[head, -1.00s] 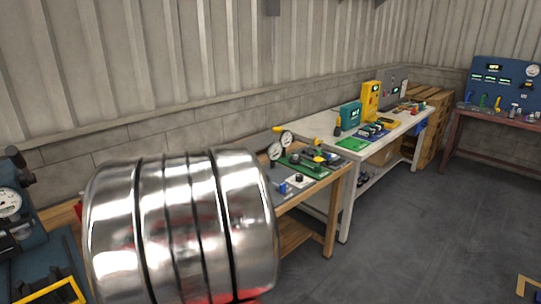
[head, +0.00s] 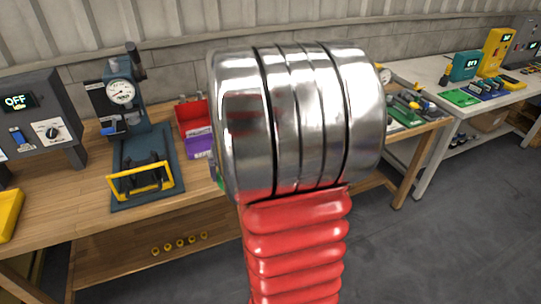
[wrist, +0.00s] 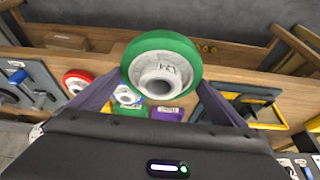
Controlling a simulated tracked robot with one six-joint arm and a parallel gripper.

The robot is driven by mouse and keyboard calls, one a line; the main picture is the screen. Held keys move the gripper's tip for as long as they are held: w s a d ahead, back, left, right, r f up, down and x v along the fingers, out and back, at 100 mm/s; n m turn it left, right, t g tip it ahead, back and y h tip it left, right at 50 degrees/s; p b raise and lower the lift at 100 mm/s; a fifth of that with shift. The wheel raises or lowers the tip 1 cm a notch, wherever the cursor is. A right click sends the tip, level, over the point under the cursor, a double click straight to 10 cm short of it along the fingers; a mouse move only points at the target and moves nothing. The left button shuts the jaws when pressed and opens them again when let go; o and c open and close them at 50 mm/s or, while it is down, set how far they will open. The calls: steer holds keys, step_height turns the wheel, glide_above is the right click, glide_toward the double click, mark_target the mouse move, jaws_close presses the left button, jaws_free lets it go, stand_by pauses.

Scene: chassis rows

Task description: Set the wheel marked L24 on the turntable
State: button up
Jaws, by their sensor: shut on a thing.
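A wheel with a green rim and grey hub (wrist: 160,45) is at the upper middle of the wrist view. Its marking is upside down and appears to read L24. My gripper (wrist: 161,84) is shut on this wheel, with one finger at each side, and holds it above the wooden bench. In the head view my arm hides the gripper and the wheel. I cannot make out a turntable in either view.
The wooden bench (head: 55,222) bears a control box (head: 40,120) reading OFF, a blue gauge press (head: 122,95) with a yellow frame (head: 140,183), and red (head: 192,112) and purple (head: 200,144) bins. A red wheel (wrist: 77,82) lies below. A white bench (head: 430,72) stands right.

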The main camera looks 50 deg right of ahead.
steer(key=w+a+r+n, duration=0.1)
steer(key=w+a+n, duration=0.2)
steer(key=w+a, duration=0.9)
steer(key=w+a+n+y, duration=0.1)
steer(key=w+a, duration=0.1)
steer(key=a, duration=0.8)
steer(key=w+a+n+t+y, duration=0.1)
steer(key=w+a+n, duration=0.1)
steer(key=a, duration=0.8)
steer(key=shift+w+a+r+n, duration=0.15)
steer(key=shift+a+n, duration=0.1)
steer(key=shift+n, duration=0.05)
